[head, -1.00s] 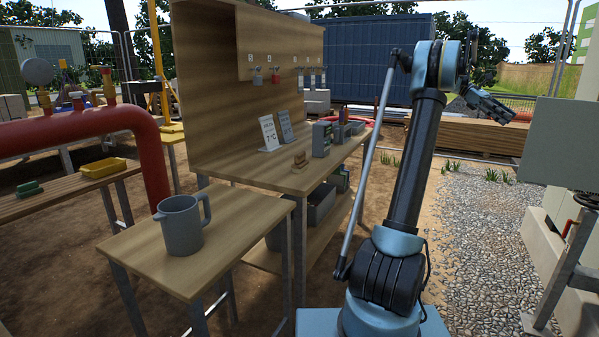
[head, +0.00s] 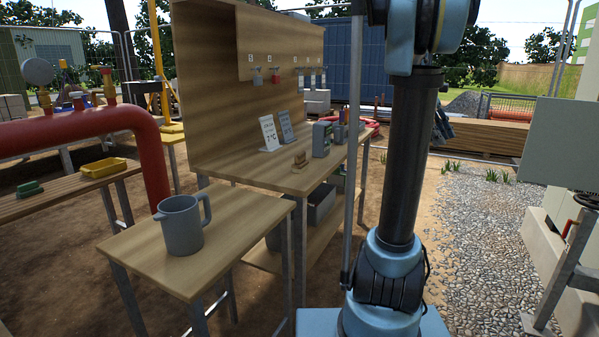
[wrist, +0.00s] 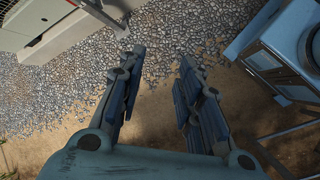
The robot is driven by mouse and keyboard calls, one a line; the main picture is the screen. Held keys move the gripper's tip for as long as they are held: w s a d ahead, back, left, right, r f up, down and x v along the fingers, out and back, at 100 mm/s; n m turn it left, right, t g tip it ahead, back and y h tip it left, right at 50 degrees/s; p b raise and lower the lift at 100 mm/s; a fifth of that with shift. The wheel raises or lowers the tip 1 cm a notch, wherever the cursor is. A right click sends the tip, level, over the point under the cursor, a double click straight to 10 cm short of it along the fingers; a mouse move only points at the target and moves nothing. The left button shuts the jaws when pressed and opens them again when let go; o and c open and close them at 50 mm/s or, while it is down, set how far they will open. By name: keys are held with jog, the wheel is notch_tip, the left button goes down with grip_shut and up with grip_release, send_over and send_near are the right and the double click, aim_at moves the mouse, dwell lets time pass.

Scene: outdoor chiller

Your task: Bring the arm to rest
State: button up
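My arm stands nearly upright on the right side of the head view, its top running out of the picture. In the wrist view my gripper (wrist: 161,62) is open, its two fingers apart with nothing between them. It hangs over gravel and bare soil, clear of any surface. In the head view only a small part of my gripper (head: 442,126) shows beside the arm column; the rest is hidden behind the arm.
A grey jug (head: 182,226) stands on a small wooden table (head: 135,255) left of my arm. Behind it is a workbench (head: 245,168) with signs and small devices. A grey cabinet (head: 560,145) stands at the right. Gravel (head: 490,240) between is open.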

jog(key=s+a+f+m+t+y, duration=0.2)
jog(key=s+a+f+y, duration=0.1)
jog(key=s+a+f, duration=0.8)
jog(key=s+a+f+m+t+y, duration=0.2)
jog(key=s+a+f+t+y, duration=0.1)
jog(key=s+a+f, duration=0.8)
jog(key=a+f, duration=0.4)
jog(key=a, duration=0.1)
jog(key=shift+s+a+f+m, duration=0.3)
jog(key=shift+s+f+m, duration=0.05)
jog(key=shift+m, duration=0.05)
jog(key=shift+d, duration=0.1)
